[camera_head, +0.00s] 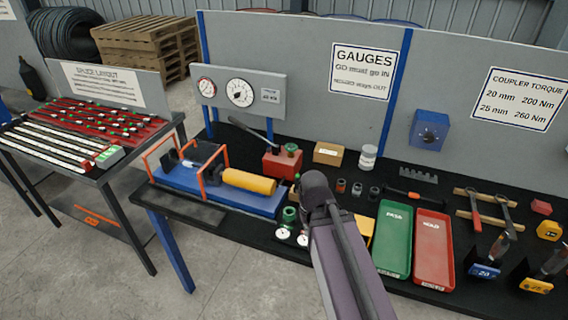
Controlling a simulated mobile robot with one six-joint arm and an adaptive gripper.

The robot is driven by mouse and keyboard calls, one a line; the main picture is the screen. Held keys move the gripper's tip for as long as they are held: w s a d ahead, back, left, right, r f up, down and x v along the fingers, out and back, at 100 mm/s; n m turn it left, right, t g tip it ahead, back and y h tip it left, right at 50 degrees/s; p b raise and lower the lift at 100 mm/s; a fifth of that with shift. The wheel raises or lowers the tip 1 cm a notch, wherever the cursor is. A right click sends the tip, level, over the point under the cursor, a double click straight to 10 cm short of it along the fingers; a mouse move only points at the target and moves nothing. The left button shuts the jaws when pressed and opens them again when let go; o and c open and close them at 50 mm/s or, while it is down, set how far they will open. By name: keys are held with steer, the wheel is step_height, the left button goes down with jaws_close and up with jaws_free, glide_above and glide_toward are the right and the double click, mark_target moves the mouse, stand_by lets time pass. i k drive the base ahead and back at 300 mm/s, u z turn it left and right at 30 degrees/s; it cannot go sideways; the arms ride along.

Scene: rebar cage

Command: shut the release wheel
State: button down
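A red hand pump (281,164) with a long dark lever sits on the black bench top, behind the blue press. A small round green knob (291,148) is on top of the pump and looks like the release wheel; I cannot tell whether it is open or shut. My arm rises from the lower middle, and its dark rounded joint stands in front of the bench, right of the press. My gripper does not show in this view. Nothing covers the green knob.
The blue press (225,195) with red guard frames and a yellow cylinder (249,182) lies left of my arm. A gauge panel (238,92) stands behind. Green (394,240) and red (434,250) trays lie to the right. A cardboard box (328,153) sits beside the pump.

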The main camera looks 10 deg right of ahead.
mark_target(289, 147)
steer(key=z, duration=0.05)
steer(key=k, duration=0.65)
steer(key=z, duration=0.5)
steer(key=i, duration=1.25)
steer(key=u, duration=0.2)
